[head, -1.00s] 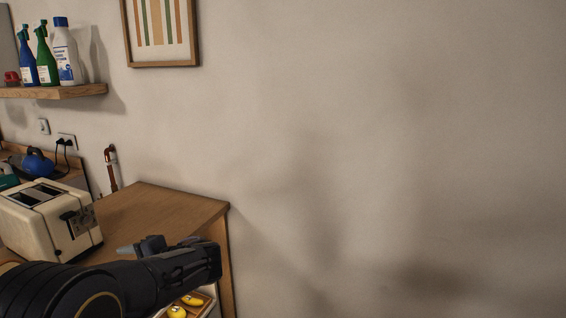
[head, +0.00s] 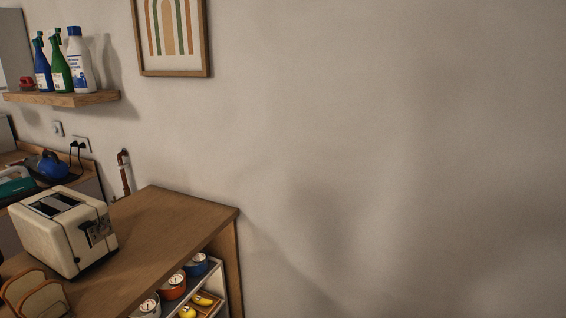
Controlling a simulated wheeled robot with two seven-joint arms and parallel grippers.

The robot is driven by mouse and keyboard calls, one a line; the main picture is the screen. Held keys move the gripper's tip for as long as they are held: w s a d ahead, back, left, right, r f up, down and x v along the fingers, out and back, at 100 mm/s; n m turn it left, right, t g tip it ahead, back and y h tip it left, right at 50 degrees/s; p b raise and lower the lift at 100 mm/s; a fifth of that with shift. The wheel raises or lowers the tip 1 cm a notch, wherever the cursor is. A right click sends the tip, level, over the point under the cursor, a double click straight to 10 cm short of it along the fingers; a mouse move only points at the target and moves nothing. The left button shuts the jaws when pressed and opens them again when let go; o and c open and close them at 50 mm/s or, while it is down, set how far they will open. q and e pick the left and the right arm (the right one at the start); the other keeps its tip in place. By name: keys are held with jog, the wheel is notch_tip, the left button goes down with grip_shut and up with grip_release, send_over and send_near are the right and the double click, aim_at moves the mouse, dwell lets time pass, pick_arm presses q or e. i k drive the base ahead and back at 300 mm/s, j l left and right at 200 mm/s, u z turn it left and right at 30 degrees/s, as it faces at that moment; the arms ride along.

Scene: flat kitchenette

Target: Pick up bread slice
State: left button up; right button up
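Two bread slices (head: 36,296) show at the lower left of the head view, on the wooden counter and near its left side. They look tan with darker brown crusts, and stand or lean close together. The bottom of the nearer slice is close to the picture's lower edge. A cream toaster (head: 62,232) stands on the counter just behind them, with dark slots on top. Neither of my grippers is in view, so their positions relative to the bread cannot be told.
The wooden counter (head: 165,232) has free room right of the toaster. Below it, a shelf holds round dials or canisters (head: 172,286) and a tray with yellow items (head: 203,299). A wall shelf (head: 62,98) holds bottles. The bare wall (head: 390,150) fills the right.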

aim_at(12, 291)
jog(key=u, duration=1.75)
